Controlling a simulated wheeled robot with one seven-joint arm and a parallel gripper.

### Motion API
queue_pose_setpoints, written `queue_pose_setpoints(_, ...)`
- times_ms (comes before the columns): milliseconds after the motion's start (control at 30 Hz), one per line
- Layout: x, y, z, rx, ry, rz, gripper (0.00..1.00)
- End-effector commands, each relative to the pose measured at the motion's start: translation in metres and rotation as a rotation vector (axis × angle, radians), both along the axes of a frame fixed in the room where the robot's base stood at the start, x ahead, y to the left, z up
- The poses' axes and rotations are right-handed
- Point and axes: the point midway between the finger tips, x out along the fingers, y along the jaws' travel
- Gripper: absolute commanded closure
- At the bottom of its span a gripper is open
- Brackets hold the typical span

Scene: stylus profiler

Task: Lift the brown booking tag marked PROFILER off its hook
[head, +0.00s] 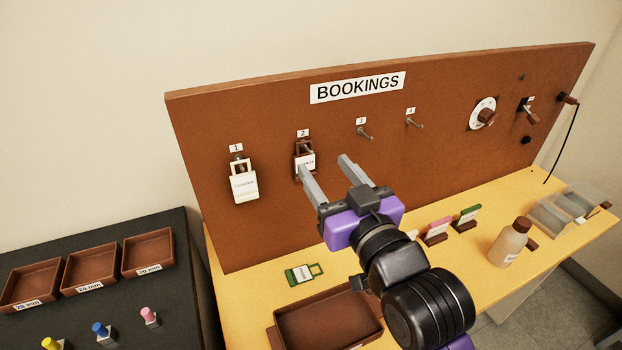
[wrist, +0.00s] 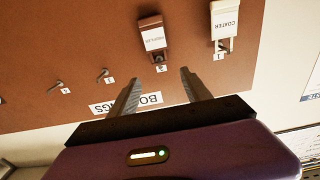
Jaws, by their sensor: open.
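The brown booking tag (head: 304,148) hangs on hook 2 of the brown board; its white label is partly covered by my left finger in the head view. In the wrist view the tag (wrist: 150,22) appears upside down, its small lettering hard to read but resembling PROFILER. My gripper (head: 324,165) is open and empty in front of the board. In the wrist view my gripper (wrist: 160,75) has its fingertips on either side of the number 2 plate, with the tag beyond them. I see no contact with the tag.
A white tag (head: 243,182) marked COATER hangs on hook 1. Hook 3 (head: 365,133) and hook 4 (head: 414,123) are bare. A green tag (head: 303,273) lies on the yellow bench, near a brown tray (head: 330,318). A bottle (head: 510,243) stands at the right.

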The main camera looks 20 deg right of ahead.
Motion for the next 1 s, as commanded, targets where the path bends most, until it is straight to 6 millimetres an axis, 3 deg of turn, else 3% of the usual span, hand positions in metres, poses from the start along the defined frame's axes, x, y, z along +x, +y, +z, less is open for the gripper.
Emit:
queue_pose_setpoints(233, 0.011, 0.000, -0.008, 0.002, 0.036, -0.001, 0.44)
queue_pose_setpoints(700, 0.071, 0.000, -0.008, 0.002, 0.034, -0.001, 0.44)
queue_pose_setpoints(1000, 0.078, 0.000, -0.009, 0.001, 0.034, -0.001, 0.44)
